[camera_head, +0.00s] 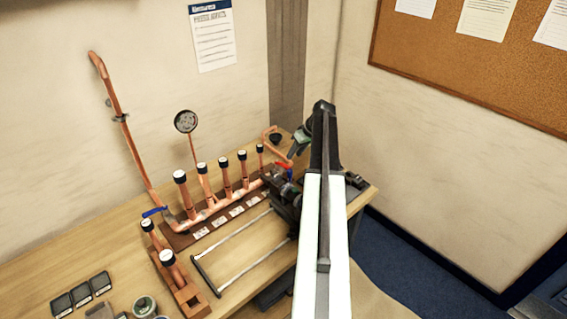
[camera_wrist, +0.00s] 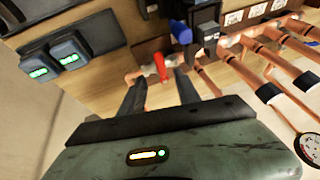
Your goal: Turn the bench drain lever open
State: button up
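A red lever (camera_head: 284,165) sits at the right end of the copper manifold (camera_head: 215,208) in the head view, on a short copper pipe. In the wrist view the red lever (camera_wrist: 160,67) shows between the tips of my two dark fingers. My gripper (camera_wrist: 159,78) is open, with a gap on both sides of the lever; I cannot tell whether the tips reach past it. In the head view my gripper (camera_head: 293,155) is small, just above the lever and partly beside my arm. A blue lever (camera_head: 153,211) is at the manifold's left end. No label naming the drain lever is readable.
A round gauge (camera_head: 185,122) and several capped copper stubs rise from the manifold. A dark device (camera_head: 288,198) stands close to the red lever. A blue handle (camera_wrist: 182,32) and small boxes with green displays (camera_wrist: 68,55) show nearby. My arm hides the bench's right part.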

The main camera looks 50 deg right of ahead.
aim_at(283, 165)
jog(key=b+x, duration=0.6)
jog(key=x, duration=0.2)
jog(key=shift+b, duration=0.4)
jog(key=shift+r, duration=0.15)
grip_shut()
dwell(0.6)
